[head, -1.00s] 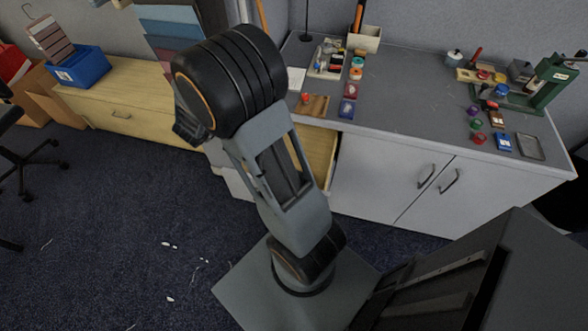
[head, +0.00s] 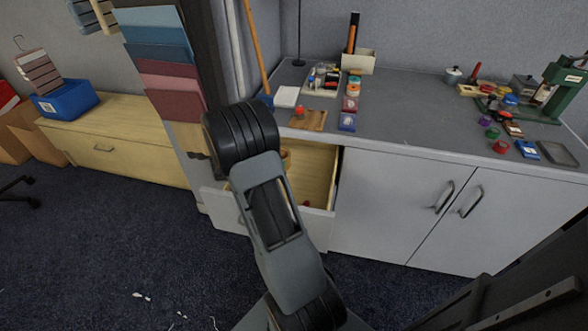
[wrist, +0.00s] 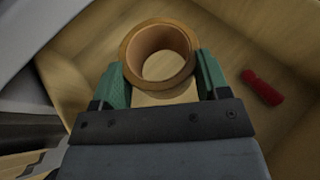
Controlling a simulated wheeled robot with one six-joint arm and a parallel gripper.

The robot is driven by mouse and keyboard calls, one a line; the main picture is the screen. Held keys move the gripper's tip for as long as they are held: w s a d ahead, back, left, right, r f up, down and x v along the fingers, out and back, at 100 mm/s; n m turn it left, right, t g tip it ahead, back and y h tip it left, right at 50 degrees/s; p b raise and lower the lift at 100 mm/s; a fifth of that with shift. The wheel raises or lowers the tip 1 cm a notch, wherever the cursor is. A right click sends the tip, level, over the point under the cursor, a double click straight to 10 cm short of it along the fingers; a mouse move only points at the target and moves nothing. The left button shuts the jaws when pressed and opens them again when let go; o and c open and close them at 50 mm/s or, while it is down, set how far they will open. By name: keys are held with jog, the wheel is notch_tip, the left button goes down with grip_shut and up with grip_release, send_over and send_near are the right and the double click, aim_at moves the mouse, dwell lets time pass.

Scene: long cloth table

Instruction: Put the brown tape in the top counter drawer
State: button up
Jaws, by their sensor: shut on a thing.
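The brown tape (wrist: 160,52) is a ring held between the green fingertips of my gripper (wrist: 160,80) in the wrist view. The gripper is shut on it. Below it is the wooden inside of the open top counter drawer (wrist: 235,40); I cannot tell how far the tape is above the drawer floor. In the head view the drawer (head: 318,175) is pulled out under the counter's left end, and my arm hides part of it. A small brown bit of the tape (head: 285,158) may show beside my arm; my gripper is hidden there.
A red object (wrist: 262,88) lies in the drawer, right of the tape. The grey counter (head: 415,135) above holds several small items. Closed cabinet doors (head: 395,205) are to the right. Hanging cloth samples (head: 165,60) stand to the left.

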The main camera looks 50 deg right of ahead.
jog(key=x, duration=0.7)
jog(key=shift+f+b, duration=0.3)
jog(key=x, duration=0.2)
jog(key=f+x, duration=0.1)
jog(key=x, duration=0.1)
jog(key=shift+a, duration=0.1)
jog(key=shift+f+b, duration=0.6)
jog(key=shift+b, duration=0.65)
jog(key=o, duration=0.9)
jog(key=shift+o, duration=0.2)
jog(key=shift+r, duration=0.1)
jog(key=shift+r+p, duration=0.5)
jog(key=shift+p, duration=0.25)
jog(key=p+v, duration=0.1)
jog(key=v, duration=1.1)
jog(key=shift+p, duration=0.35)
